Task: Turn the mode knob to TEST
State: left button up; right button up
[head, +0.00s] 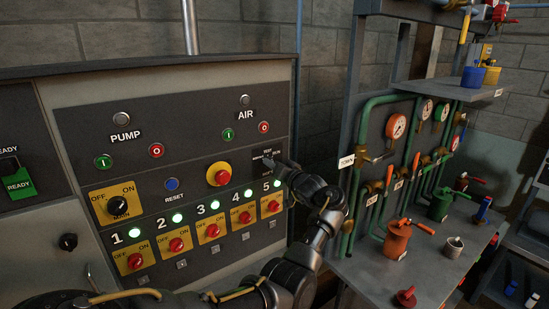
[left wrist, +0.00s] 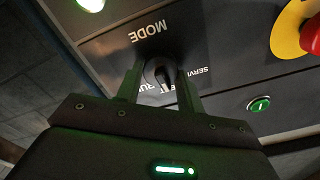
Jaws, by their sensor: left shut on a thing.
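The mode knob (left wrist: 160,74) is a small black rotary knob on a dark plate (left wrist: 190,50) on the grey control panel. The plate shows upside down in the left wrist view, with MODE and partly covered position labels. My left gripper (left wrist: 160,88) is shut on the knob, one finger on each side. I cannot tell the knob's exact pointing direction. My right gripper is in neither view.
A red emergency button (head: 219,175) on yellow sits left of the mode plate. A row of lit green lamps (head: 248,193) and red OFF/ON knobs (head: 273,206) lies below. A pipe rack with gauges (head: 396,126) and a bench (head: 365,270) stand at the right.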

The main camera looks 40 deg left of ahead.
pick_arm(q)
jog(key=shift+m+p, duration=0.5)
jog(key=o, duration=1)
jog(key=shift+d, duration=0.1)
jog(key=shift+b+v, duration=2.2)
jog(key=shift+v, duration=3.1)
